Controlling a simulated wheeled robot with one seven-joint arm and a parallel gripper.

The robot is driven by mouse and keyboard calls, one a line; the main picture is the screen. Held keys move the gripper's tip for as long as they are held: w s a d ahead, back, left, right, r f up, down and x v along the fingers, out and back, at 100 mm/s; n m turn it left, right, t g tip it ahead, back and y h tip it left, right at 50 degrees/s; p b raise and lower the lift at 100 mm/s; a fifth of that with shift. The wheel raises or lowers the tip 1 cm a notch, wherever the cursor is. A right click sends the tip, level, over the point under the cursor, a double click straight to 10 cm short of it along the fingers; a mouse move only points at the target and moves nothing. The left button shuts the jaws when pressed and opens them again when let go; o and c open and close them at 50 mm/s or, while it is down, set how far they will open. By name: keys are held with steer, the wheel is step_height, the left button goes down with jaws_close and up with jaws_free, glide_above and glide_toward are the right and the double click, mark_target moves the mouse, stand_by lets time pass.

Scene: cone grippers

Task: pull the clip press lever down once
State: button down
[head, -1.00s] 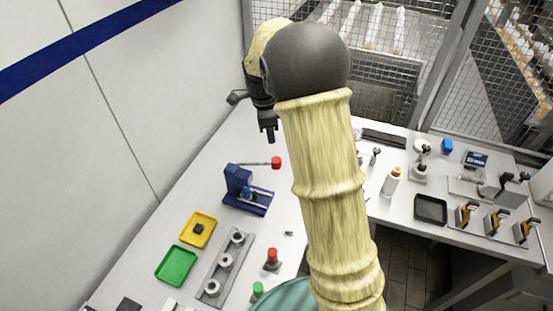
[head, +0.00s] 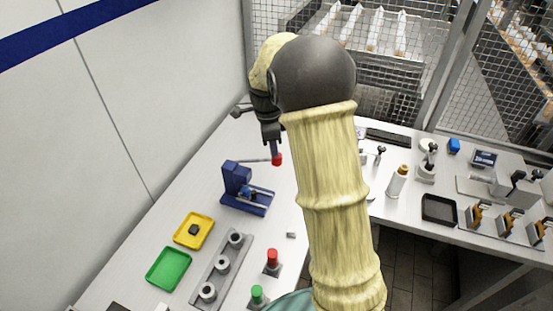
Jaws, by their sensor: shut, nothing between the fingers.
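The clip press (head: 240,186) is a blue upright body on a blue base, standing on the white table left of my arm. Its lever (head: 254,161) is a thin grey rod that runs roughly level to the right and ends in a red knob (head: 277,159). My gripper (head: 276,155) points down with its fingers shut and empty. The fingertips are right at the red knob and overlap its top in the picture; I cannot tell whether they touch it.
A yellow tray (head: 207,241) with a dark block, a green tray (head: 152,268) and a grey rack with ring parts (head: 241,256) lie in front of the press. Red (head: 272,256) and green (head: 258,295) buttons stand nearby. A wall is on the left.

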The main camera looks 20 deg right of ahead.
mark_target(273, 158)
steer(key=shift+f, duration=0.3)
step_height(273, 158, down, 2)
steer(key=shift+s+f+b, duration=0.15)
steer(key=shift+f+b, duration=0.05)
steer(key=shift+b, duration=0.65)
steer(key=shift+f+b, duration=0.35)
steer(key=shift+f, duration=0.4)
